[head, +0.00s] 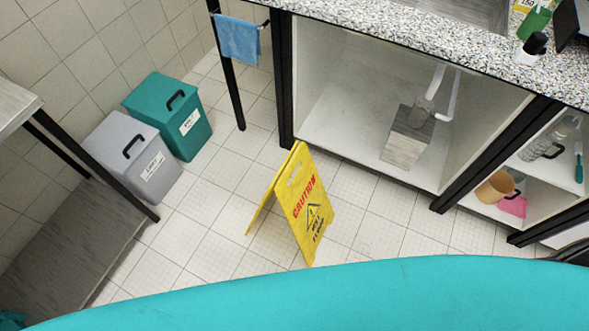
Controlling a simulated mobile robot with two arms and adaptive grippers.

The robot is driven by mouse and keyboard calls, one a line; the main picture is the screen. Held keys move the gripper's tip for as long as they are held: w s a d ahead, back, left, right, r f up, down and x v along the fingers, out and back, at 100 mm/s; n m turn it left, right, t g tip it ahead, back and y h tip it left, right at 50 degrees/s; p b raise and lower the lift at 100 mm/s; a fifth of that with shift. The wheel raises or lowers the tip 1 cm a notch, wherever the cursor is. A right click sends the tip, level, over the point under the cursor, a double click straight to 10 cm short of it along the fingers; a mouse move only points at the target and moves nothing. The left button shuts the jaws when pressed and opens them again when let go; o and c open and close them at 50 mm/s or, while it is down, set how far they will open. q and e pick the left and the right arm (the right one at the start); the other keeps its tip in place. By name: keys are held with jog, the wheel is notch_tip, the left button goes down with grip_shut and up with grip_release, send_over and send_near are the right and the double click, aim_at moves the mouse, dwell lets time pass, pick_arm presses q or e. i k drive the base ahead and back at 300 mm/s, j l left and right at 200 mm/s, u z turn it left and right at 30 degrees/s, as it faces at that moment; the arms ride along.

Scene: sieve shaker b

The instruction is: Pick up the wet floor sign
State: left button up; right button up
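The wet floor sign (309,207) is a yellow folding A-frame with "CAUTION" in red and a black warning triangle. It stands open on the tiled floor near the middle of the head view, in front of the open cabinet under the counter. Its printed panel faces right and toward me, and the second panel shows as a thin edge on the left. Nothing is touching it. Neither of my grippers shows in the head view.
Grey (131,156) and teal (169,115) bins stand at the left wall beside a metal table (66,240). A counter (390,32) with black legs runs across the back; a blue cloth (238,39) hangs at its left end. Floor around the sign is clear. My teal base fills the bottom.

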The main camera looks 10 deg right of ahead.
aim_at(306, 205)
jog(key=z, duration=0.2)
jog(key=l+u, duration=0.2)
jog(key=u, duration=1.5)
jog(key=k+l+u, duration=0.1)
jog(key=l, duration=0.35)
jog(key=k+l+u, duration=0.1)
jog(key=k+l, duration=0.25)
jog(key=k+l+u, duration=0.1)
jog(key=k+l, duration=0.15)
jog(key=l, duration=0.2)
